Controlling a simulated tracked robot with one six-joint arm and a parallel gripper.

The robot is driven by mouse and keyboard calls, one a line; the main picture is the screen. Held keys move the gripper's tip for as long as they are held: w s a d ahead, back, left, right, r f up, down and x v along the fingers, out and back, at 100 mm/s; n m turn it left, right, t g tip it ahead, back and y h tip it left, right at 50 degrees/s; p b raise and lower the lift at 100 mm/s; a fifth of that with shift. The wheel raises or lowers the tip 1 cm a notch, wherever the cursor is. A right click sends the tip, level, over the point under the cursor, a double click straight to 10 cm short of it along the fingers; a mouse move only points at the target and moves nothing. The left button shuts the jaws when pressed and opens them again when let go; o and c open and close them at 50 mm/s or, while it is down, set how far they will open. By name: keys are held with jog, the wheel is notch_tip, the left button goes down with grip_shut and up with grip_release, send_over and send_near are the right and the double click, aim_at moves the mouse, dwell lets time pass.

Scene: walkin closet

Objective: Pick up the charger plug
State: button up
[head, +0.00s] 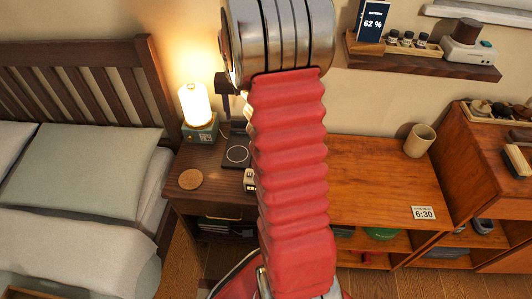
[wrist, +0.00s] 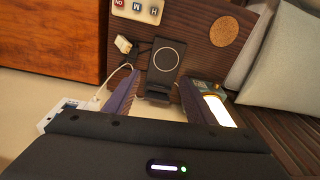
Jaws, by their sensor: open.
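In the wrist view a small cream block that looks like the charger plug (wrist: 123,44) lies on the dark wooden nightstand top, left of the black charging stand (wrist: 165,60). A white cable runs from near it down over the edge. My gripper (wrist: 158,82) is open and empty. Its two dark fingers reach toward the nightstand's edge, one on each side of the stand's base. The plug is beyond and left of the left fingertip, apart from it.
A white power strip (wrist: 58,112) is at lower left in the wrist view. A lit lamp (wrist: 218,108) stands right of the gripper. A round cork coaster (wrist: 225,29) and a cream calendar block (wrist: 138,9) lie farther across. The bed (head: 80,170) is left of the nightstand.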

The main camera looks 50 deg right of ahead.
jog(key=s+d+f+m+g, duration=0.1)
jog(key=d+f+m, duration=0.1)
jog(key=d+f, duration=0.9)
jog(key=shift+s+f+m+y, duration=0.3)
jog(key=shift+s+f+m, duration=0.1)
jog(key=shift+f, duration=0.3)
jog(key=shift+d, duration=0.1)
jog(key=shift+f, duration=4.3)
jog(key=shift+w+f, duration=0.1)
jog(key=shift+f, duration=2.55)
jog(key=c, duration=1.3)
